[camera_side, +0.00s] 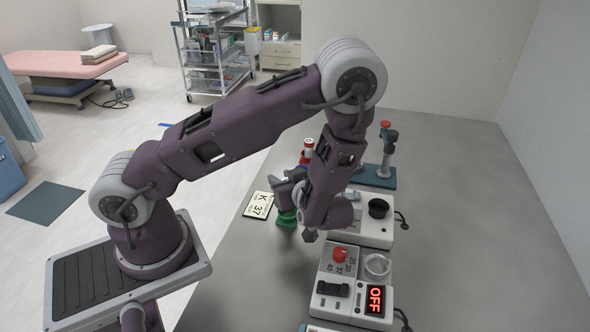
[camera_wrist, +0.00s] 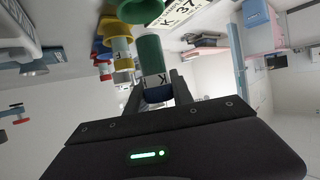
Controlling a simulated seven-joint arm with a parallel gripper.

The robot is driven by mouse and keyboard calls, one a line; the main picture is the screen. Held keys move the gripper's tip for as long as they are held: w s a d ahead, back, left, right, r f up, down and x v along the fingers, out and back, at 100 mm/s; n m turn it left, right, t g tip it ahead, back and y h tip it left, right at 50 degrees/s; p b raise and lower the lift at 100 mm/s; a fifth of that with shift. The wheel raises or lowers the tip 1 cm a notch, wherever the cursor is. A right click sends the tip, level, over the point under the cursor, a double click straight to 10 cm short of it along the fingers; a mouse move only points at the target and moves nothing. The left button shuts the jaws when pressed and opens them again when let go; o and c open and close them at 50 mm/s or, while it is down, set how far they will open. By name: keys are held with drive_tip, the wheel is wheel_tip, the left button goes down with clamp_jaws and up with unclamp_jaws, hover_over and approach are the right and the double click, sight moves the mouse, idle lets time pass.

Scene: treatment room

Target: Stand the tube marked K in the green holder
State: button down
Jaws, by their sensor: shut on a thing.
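My gripper (camera_wrist: 158,92) is shut on a tube (camera_wrist: 151,58) with a green body, a pale band marked K and a dark blue end between the fingers. The green holder (camera_side: 286,218) stands on the grey table beside my gripper in the side view. A green rim, probably that holder (camera_wrist: 138,10), lies just past the tube's far end in the wrist view. I cannot tell whether the tube touches it. In the side view my wrist hides the tube.
A card reading K 37 (camera_side: 258,205) lies left of the holder. Red, blue and yellow pieces (camera_wrist: 103,48) stand close by. White device (camera_side: 371,230) with a black cup, an OFF display (camera_side: 376,300) and a teal stand (camera_side: 374,177) are to the right. The far right table is clear.

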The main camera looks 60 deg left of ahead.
drive_tip(key=shift+f, duration=1.9)
drive_tip(key=shift+f, duration=0.55)
drive_tip(key=c, duration=1.4)
unclamp_jaws()
drive_tip(key=v, duration=1.1)
